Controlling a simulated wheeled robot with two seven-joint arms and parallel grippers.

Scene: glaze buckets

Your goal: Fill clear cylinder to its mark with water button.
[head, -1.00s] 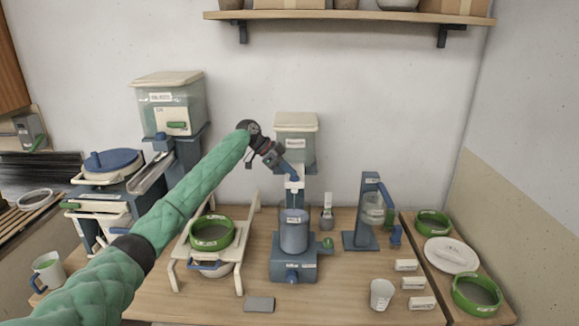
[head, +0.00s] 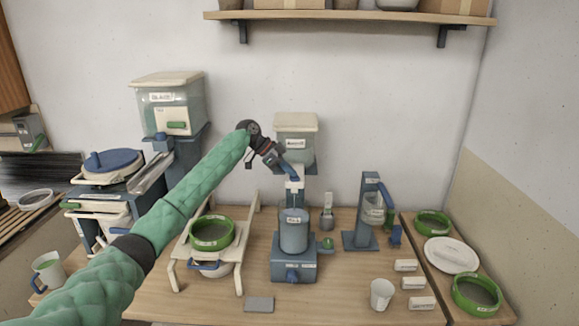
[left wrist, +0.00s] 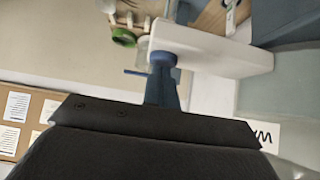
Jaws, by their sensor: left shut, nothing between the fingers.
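The clear cylinder (head: 293,232) stands upright on a blue-grey base (head: 293,268) below the water dispenser (head: 296,145). Its lower part looks blue-grey. Its mark and the exact water level are too small to read. My left gripper (head: 288,168) is shut and empty, pointing down at the dispenser's spout. In the left wrist view, the shut fingertips (left wrist: 163,88) are at the round blue button (left wrist: 163,58) on the white spout block (left wrist: 215,50). They overlap its edge; I cannot tell whether they press it. My right gripper is not in view.
A larger glaze tank (head: 170,105) stands at the left. A cream rack (head: 178,260) holds a green-rimmed sieve (head: 211,234). A blue stand (head: 362,215) is to the right. A white cup (head: 381,294) and several labelled blocks are at the front right. A shelf (head: 350,15) hangs above.

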